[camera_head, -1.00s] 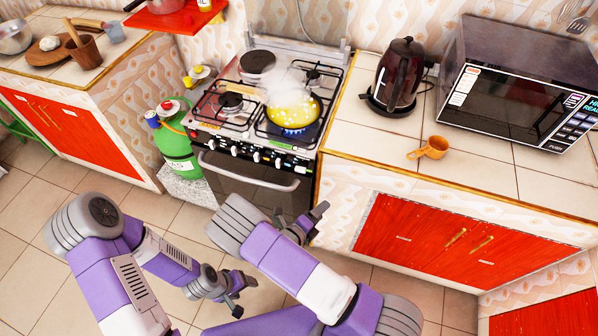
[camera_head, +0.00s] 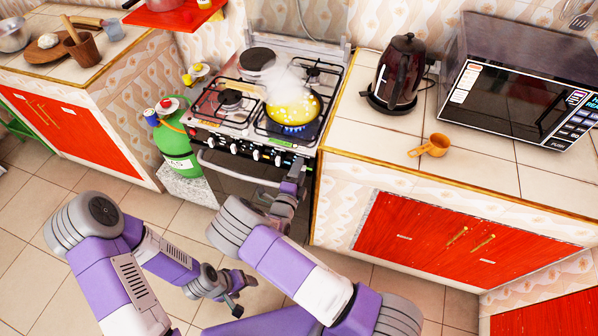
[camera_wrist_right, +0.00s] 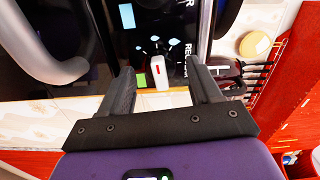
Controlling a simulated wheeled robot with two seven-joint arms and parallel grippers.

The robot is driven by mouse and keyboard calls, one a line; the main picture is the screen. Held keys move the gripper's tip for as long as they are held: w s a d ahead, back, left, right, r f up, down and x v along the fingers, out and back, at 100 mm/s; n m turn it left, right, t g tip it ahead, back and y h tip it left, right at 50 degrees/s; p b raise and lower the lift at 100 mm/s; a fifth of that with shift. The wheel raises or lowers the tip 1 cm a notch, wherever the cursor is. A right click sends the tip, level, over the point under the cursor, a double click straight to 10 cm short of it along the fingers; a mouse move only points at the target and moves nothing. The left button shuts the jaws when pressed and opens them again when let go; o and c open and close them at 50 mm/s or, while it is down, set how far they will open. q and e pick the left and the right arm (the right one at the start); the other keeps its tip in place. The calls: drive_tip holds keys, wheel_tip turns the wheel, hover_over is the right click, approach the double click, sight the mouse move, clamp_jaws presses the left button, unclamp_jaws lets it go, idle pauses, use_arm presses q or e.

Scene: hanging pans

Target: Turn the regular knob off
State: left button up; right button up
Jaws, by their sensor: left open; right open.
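The stove (camera_head: 215,128) has a row of white knobs along its front panel. In the right wrist view, a white knob with a red mark (camera_wrist_right: 157,75) sits between the spread fingers of my right gripper (camera_wrist_right: 163,80), just ahead of the fingertips. Partly cut-off lettering beside it seems to read REGULAR. In the head view, my right gripper (camera_head: 297,166) is at the right end of the knob row and hides part of it. A blue flame (camera_head: 294,128) burns under the steaming yellow pan (camera_head: 293,108). My left gripper (camera_head: 240,294) is open and empty, low above the floor.
The oven handle (camera_head: 236,172) juts out below the knobs, close to my right arm. A green gas cylinder (camera_head: 176,142) stands left of the stove.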

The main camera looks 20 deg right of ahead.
drive_tip(key=shift+c, duration=0.4)
drive_tip(key=c, duration=1)
drive_tip(key=shift+o, duration=0.2)
drive_tip(key=shift+m, duration=0.3)
drive_tip(key=shift+m+p, duration=1.35)
drive_tip(key=shift+m, duration=7.95)
